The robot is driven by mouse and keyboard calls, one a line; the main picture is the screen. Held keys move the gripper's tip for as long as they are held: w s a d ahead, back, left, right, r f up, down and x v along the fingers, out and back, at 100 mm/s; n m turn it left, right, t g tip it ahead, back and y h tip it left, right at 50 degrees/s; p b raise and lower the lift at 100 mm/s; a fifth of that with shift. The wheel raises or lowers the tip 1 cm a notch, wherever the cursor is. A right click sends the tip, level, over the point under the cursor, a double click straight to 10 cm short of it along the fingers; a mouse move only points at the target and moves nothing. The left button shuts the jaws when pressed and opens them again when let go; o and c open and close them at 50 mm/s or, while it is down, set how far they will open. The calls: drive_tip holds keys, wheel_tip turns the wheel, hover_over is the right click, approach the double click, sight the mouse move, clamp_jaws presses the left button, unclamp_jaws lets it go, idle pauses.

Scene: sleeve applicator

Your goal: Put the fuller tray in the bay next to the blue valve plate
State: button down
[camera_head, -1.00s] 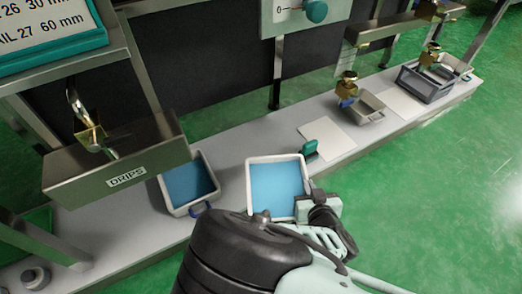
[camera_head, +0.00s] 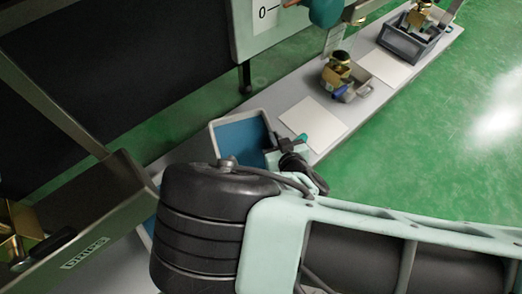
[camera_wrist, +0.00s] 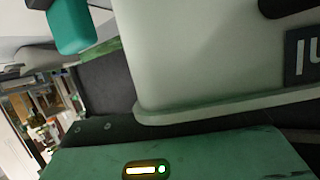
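A pale-rimmed tray (camera_head: 213,133) with blue contents is beside my gripper (camera_head: 284,152) in the head view, near the first white pad. My gripper is at its right side and seems shut on its wall; the fingers are largely hidden. A large pale wall, probably this tray, fills the wrist view (camera_wrist: 210,60). A second tray (camera_head: 146,236) is mostly hidden behind my arm, so I cannot compare their fill now. A small blue plate (camera_head: 340,91) shows at a brass valve (camera_head: 337,70), with a small grey tray (camera_head: 356,90) beside it.
White pads (camera_head: 314,122) and (camera_head: 388,68) lie bare on the grey bench. A grey crate (camera_head: 408,45) stands at the far end under another brass valve. A DRIPS box (camera_head: 88,252) is at lower left. A teal piece (camera_head: 303,140) is close to my gripper.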

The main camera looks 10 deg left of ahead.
wheel_tip(320, 180, down, 8)
drive_tip(key=b, duration=0.5)
drive_tip(key=shift+f, duration=0.2)
drive_tip(key=shift+r, duration=0.1)
drive_tip(key=c, duration=1.6)
unclamp_jaws()
drive_tip(key=shift+c, duration=0.2)
